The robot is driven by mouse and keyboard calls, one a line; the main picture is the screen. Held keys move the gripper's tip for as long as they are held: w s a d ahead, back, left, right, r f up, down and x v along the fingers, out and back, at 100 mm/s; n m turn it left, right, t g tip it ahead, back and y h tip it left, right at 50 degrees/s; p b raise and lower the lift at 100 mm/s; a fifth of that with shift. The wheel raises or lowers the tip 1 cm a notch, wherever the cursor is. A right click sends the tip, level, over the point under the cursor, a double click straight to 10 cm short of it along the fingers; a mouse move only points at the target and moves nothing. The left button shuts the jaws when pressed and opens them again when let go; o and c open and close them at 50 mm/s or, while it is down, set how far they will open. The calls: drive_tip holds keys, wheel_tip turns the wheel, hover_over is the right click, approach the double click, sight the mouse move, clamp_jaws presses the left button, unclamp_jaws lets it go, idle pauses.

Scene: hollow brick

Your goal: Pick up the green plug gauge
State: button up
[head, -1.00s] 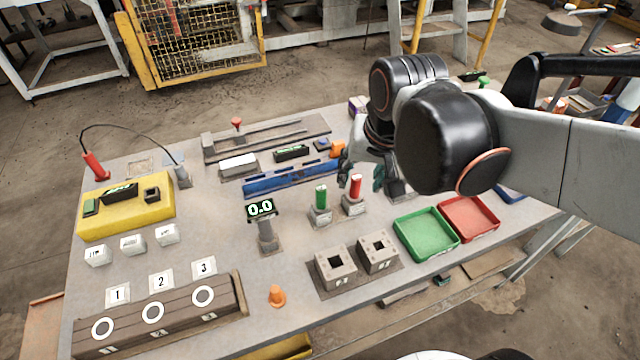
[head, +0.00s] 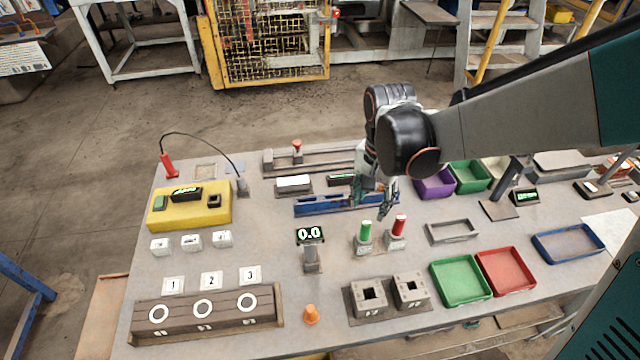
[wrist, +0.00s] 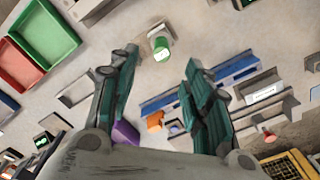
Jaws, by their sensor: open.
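The green plug gauge (head: 365,231) stands upright in a small grey holder on the table, to the left of the red plug gauge (head: 399,226). The wrist view shows the green gauge (wrist: 162,51) near the top centre, just beyond the gap between the fingertips. My gripper (head: 375,203) is open and empty, above and behind the two gauges in the head view. Its two teal fingers (wrist: 160,62) are spread apart in the wrist view and do not touch the green gauge. The red gauge is not clearly visible in the wrist view.
A blue rail fixture (head: 325,205) lies close behind the gauges. A display post (head: 311,250) stands to their left, and hollow blocks (head: 368,299) sit in front. Green (head: 460,281) and red (head: 505,271) trays are at the right front.

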sight(367, 222)
wheel_tip(367, 222, down, 6)
drive_tip(key=shift+f+b, duration=0.25)
drive_tip(key=shift+b, duration=0.5)
drive_tip(key=f, duration=0.1)
drive_tip(key=f+b, duration=0.1)
drive_tip(key=f, duration=0.3)
drive_tip(key=shift+w+b, duration=0.25)
drive_tip(key=shift+b, duration=0.15)
drive_tip(key=shift+c, duration=0.4)
clamp_jaws()
